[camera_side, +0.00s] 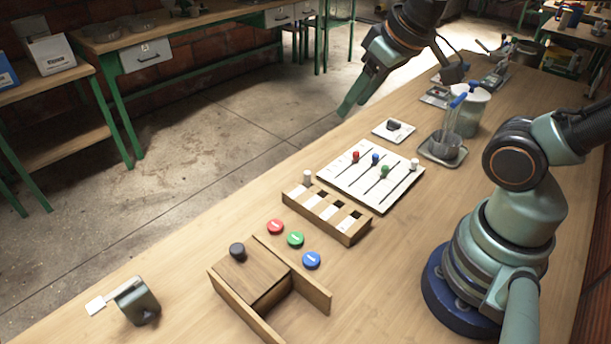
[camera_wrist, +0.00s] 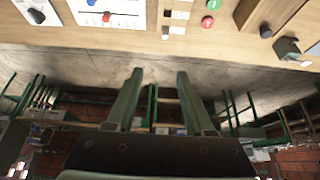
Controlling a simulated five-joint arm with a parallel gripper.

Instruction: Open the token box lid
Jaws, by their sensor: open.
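The token box (camera_side: 323,297) is a wooden box at the front of the table in the side view. Its flat wooden lid (camera_side: 252,274) covers the left part and bears a dark round knob (camera_side: 237,251); the right part of the box is uncovered. Three tokens lie beyond the box: red (camera_side: 275,227), green (camera_side: 295,239) and blue (camera_side: 311,260). My gripper (camera_side: 350,108) is high at the back, beyond the table's far edge and well away from the box. In the wrist view its fingers (camera_wrist: 158,75) are apart with nothing between them.
A slotted wooden block (camera_side: 327,214) and a white slider board (camera_side: 370,178) stand behind the tokens. A small switch plate (camera_side: 394,130), a pot (camera_side: 470,108) and a tray (camera_side: 443,151) are farther back. A dark green dispenser-like object (camera_side: 137,300) stands left of the box.

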